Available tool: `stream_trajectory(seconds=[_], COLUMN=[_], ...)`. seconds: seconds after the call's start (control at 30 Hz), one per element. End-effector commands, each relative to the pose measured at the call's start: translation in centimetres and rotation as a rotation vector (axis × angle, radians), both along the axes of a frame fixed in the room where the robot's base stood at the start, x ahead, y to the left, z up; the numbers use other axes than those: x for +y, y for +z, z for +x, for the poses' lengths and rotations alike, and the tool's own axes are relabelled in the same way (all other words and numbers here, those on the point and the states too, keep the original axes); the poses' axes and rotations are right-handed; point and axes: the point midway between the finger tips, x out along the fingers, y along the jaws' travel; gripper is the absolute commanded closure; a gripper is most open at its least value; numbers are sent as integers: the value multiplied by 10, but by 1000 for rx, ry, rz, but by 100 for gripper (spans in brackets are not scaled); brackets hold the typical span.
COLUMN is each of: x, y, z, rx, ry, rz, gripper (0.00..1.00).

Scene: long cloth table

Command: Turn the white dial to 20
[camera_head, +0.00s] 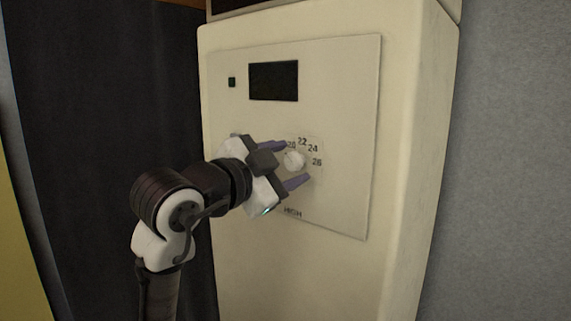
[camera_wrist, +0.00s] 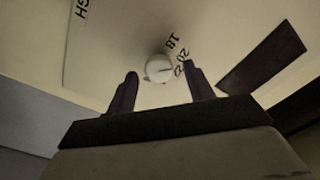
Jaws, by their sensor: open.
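The white dial (camera_head: 294,160) is a small round knob on the front panel of a cream cabinet. The numbers 20, 22, 24 and 26 show around its upper right side in the head view. My gripper (camera_head: 293,165) is open, one finger above the dial and one below it. In the wrist view the dial (camera_wrist: 159,68) has a dark line across its face and lies just beyond and between the fingertips (camera_wrist: 160,73). The numbers 18, 20 and 22 show beside it there. No finger visibly touches the dial. My gripper hides the dial's left surroundings in the head view.
The panel (camera_head: 345,110) has a dark display (camera_head: 273,80) and a small dark button (camera_head: 232,82) above the dial. The word HIGH (camera_head: 293,212) is printed below. A dark surface (camera_head: 100,110) stands left of the cabinet and a grey wall (camera_head: 510,160) right.

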Motion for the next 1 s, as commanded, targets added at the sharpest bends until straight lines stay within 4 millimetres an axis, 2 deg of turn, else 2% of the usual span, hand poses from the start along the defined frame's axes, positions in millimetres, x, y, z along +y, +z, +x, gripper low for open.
stream_trajectory(seconds=[0.17, 0.4, 0.6, 0.8, 1.0], x=[16, 52, 76, 86, 88], y=[-1, -1, -1, 0, 0], z=[-18, -61, -89, -103, -104], rx=[-3, -4, -2, -1, -1], ry=[4, 4, 3, 1, 1], rz=[-1, 0, 0, 0, 0], gripper=[48, 48, 48, 48, 48])
